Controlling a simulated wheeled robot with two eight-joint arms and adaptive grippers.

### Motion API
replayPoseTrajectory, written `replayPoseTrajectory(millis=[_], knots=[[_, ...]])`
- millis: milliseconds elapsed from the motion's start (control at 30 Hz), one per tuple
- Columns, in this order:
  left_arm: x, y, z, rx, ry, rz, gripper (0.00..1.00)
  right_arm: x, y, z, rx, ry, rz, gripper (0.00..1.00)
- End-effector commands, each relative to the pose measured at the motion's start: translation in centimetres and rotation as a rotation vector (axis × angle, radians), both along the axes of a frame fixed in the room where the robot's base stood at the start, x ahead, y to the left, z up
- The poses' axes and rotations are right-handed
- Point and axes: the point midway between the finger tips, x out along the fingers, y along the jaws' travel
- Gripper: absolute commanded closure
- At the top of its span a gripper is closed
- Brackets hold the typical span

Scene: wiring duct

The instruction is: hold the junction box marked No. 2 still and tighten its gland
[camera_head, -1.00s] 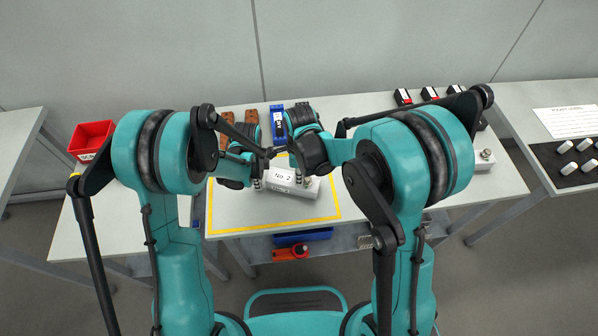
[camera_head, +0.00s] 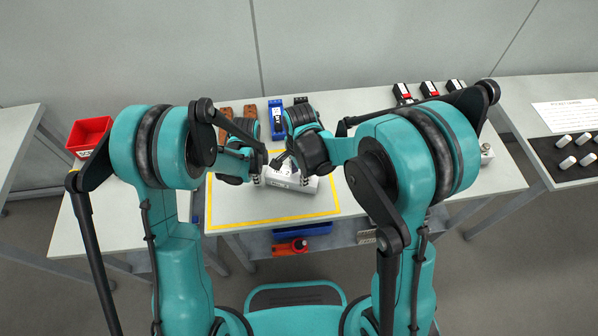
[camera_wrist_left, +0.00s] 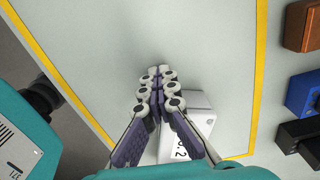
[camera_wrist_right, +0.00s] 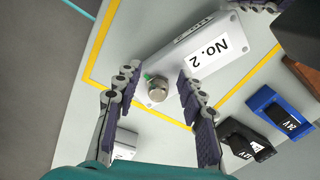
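The junction box No. 2 (camera_head: 300,187) is a light grey block on the table inside a yellow outline. Its label (camera_wrist_right: 209,50) and round metal gland (camera_wrist_right: 157,92) show in the right wrist view. My right gripper (camera_wrist_right: 157,88) is open, with one finger on each side of the gland and visible gaps. My left gripper (camera_wrist_left: 160,74) has its fingertips together at the box's other end. The box (camera_wrist_left: 201,103) shows partly behind its fingers, and I see nothing between the tips. Whether the fingers touch the box is hidden. In the head view, my arms cover much of both grippers.
A red bin (camera_head: 88,136) stands at the left. Blue (camera_head: 276,120) and brown (camera_head: 225,122) devices sit at the back, with black ones (camera_head: 403,94) to the right. A blue tray (camera_head: 303,229) lies below the front edge. The outlined area before the box is clear.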

Motion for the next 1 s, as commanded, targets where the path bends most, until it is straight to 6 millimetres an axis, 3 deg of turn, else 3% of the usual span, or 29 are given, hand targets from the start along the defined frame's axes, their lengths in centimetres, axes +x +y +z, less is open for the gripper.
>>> replayPoseTrajectory(millis=[167,600,800,1000], knots=[[0.0,0.0,0.0,0.0,0.0,0.0,1.0,0.0,0.0,1.4,0.0,0.0,0.0,0.6],[0.0,0.0,0.0,0.0,0.0,0.0,1.0,0.0,-0.1,10.2,0.0,0.0,0.0,0.6],[0.0,0.0,0.0,0.0,0.0,0.0,1.0,-0.1,-0.1,11.8,0.0,0.0,0.0,0.6],[0.0,0.0,0.0,0.0,0.0,0.0,1.0,0.0,-0.1,12.0,0.0,0.0,0.0,0.6]])
